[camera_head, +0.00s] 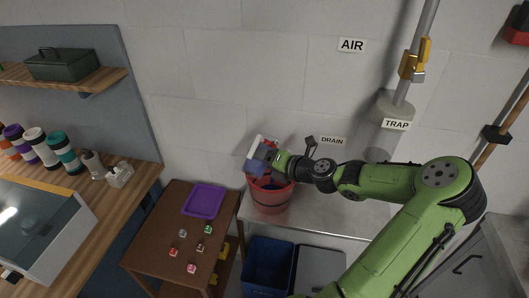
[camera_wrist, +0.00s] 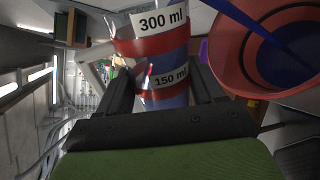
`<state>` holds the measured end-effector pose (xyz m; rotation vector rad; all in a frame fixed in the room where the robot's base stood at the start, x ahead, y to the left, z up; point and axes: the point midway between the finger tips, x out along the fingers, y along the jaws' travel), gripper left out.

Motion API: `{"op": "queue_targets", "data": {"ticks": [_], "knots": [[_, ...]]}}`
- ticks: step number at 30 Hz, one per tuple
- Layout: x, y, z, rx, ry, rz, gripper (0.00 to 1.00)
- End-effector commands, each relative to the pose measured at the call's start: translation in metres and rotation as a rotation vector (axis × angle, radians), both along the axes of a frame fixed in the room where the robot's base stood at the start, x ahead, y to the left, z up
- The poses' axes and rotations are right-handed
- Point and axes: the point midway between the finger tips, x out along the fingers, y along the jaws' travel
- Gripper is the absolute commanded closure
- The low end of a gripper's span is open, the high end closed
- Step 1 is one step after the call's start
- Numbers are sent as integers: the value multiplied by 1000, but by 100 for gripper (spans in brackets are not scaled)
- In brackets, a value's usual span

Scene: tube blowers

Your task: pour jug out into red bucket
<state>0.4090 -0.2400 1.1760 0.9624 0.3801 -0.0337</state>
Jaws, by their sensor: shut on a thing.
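The jug (camera_wrist: 150,50) is clear, with red bands and labels "300 ml" and "150 ml". My gripper (camera_wrist: 160,92) is shut on it, one finger on each side. In the head view the jug (camera_head: 257,166), with blue in it, is tilted over the left part of the red bucket (camera_head: 270,197). My gripper (camera_head: 270,155) is just above the bucket's rim. In the wrist view a blue stream (camera_wrist: 265,30) runs into the bucket (camera_wrist: 228,62), and blue liquid (camera_wrist: 282,66) shows inside. The jug's mouth is not clearly seen.
The bucket stands on a grey bench (camera_head: 335,212) below the "DRAIN" sign (camera_head: 332,141). A brown table (camera_head: 160,225) with a purple tray (camera_head: 204,201) and several small cubes stands to the left. A blue bin (camera_head: 268,268) is below the bench. A trap pipe (camera_head: 397,105) hangs at right.

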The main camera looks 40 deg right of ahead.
Motion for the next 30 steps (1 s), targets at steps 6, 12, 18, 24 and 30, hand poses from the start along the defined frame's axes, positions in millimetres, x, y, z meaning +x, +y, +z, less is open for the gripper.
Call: {"op": "queue_targets", "data": {"ticks": [6, 12, 18, 24, 30], "knots": [[1, 0, 5, 55, 17, 0, 78], [1, -2, 3, 103, 35, -1, 78], [2, -3, -1, 183, 66, 0, 78], [5, -4, -12, 316, 110, 5, 78], [5, -8, -13, 380, 127, 1, 78]]}}
